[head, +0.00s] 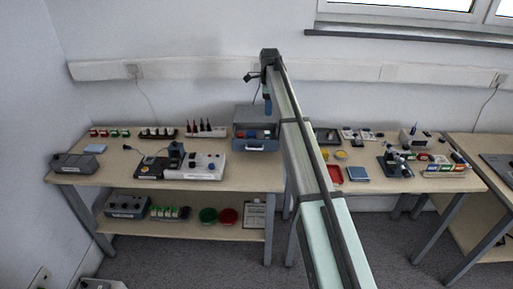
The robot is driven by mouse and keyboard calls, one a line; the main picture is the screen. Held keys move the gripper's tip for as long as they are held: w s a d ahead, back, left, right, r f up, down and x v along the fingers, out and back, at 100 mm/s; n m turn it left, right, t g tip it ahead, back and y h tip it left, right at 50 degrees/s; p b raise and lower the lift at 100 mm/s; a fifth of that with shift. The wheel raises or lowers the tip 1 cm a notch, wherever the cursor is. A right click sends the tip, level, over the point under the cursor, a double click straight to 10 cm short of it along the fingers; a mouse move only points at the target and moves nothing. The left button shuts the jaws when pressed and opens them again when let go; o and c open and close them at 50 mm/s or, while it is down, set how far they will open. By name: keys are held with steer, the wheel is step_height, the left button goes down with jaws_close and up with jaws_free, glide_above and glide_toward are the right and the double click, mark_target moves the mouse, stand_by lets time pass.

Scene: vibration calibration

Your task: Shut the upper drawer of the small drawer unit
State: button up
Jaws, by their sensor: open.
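The small drawer unit (243,112) is a blue-grey box at the back of the left workbench, near its right end. A drawer (257,145) with a small handle on its front stands pulled out toward me, and I take it for the upper one. Small blue, red and pale items lie in it. My gripper (268,107) is open and points down in front of the unit's right part, above or near the drawer in the picture. Its fingers are small, and I cannot tell whether they touch anything. My arm hides the area just right of the unit.
A white device (210,170) and a dark stand (176,155) are left of the drawer.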

steer(key=shift+a, duration=0.3)
steer(key=shift+c, duration=0.7)
steer(key=shift+n, duration=0.4)
steer(key=s+a, duration=0.2)
steer(key=a, duration=0.1)
steer(key=a+f, duration=0.1)
steer(key=a, duration=0.1)
steer(key=shift+s+f, duration=0.1)
steer(key=shift+s, duration=0.3)
steer(key=c, duration=0.5)
steer(key=shift+n, duration=0.3)
steer(key=s, duration=0.3)
steer(key=s+a+f, duration=0.1)
steer(key=s, duration=0.2)
steer(key=s+a+f, duration=0.1)
steer(key=s, duration=0.2)
steer(key=shift+a+f, duration=0.15)
steer(key=shift+f, duration=0.1)
jaws_close()
steer(key=s+d+f+t, duration=0.2)
steer(key=s, duration=0.5)
steer(key=s+d+f+t, duration=0.2)
steer(key=s+t, duration=0.1)
steer(key=s, duration=0.5)
steer(key=w+a+f+m+t, duration=0.1)
steer(key=w+f+t, duration=0.2)
steer(key=w, duration=1.1)
steer(key=shift+w+f, duration=0.2)
steer(key=shift+f, duration=1.05)
